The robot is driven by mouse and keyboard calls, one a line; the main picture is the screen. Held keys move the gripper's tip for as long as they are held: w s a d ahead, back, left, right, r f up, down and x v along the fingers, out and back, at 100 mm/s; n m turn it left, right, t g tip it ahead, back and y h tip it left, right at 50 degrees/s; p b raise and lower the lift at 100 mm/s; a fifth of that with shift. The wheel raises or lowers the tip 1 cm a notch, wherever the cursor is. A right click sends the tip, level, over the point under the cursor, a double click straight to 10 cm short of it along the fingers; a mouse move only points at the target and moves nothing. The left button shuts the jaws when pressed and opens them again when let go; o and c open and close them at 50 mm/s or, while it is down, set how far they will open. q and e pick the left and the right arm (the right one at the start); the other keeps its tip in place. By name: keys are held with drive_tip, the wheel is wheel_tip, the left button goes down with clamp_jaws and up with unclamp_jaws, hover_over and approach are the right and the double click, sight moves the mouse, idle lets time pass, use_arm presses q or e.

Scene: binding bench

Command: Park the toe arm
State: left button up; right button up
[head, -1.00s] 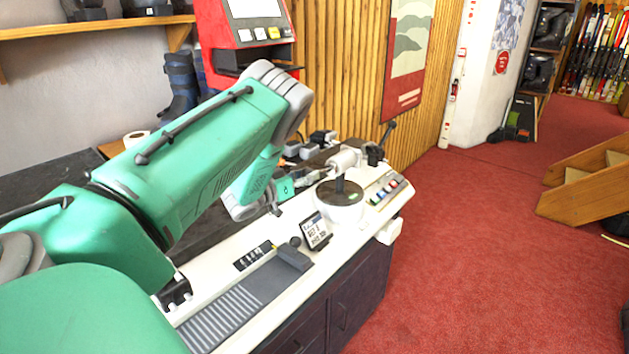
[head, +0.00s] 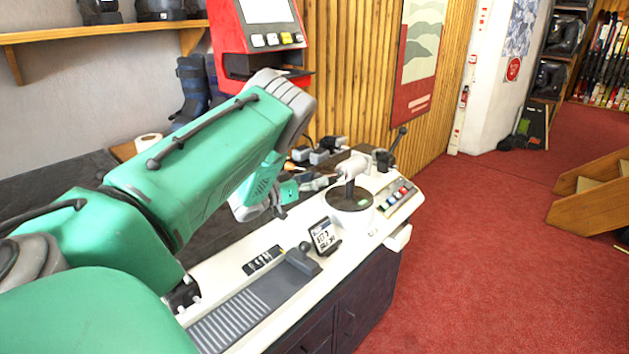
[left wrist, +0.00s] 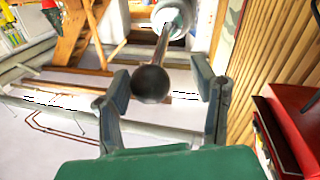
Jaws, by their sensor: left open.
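A bar with a dark ball knob (left wrist: 151,84) shows in the left wrist view; I take it to be the toe arm. Its shiny rod (left wrist: 162,47) runs back to a pale round hub (left wrist: 172,15). My left gripper (left wrist: 165,95) is open, with the knob between its two fingers in the picture; I cannot tell whether they touch it. In the head view the left gripper (head: 290,192) is over the far side of the bench, left of the white head (head: 352,167) on its post, partly hidden by my forearm. My right gripper is not in view.
The white bench top (head: 240,281) carries a grey ribbed pad (head: 235,318), a small display (head: 323,236), a round dark turntable (head: 349,198), coloured buttons (head: 397,196) and a black-knobbed lever (head: 397,141). A red machine (head: 262,45) stands behind. Red carpet (head: 490,250) is clear at right.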

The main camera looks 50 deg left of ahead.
use_arm(q)
drive_tip(key=s+a, duration=0.1)
drive_tip(key=s, duration=1.1)
drive_tip(key=shift+f, duration=0.1)
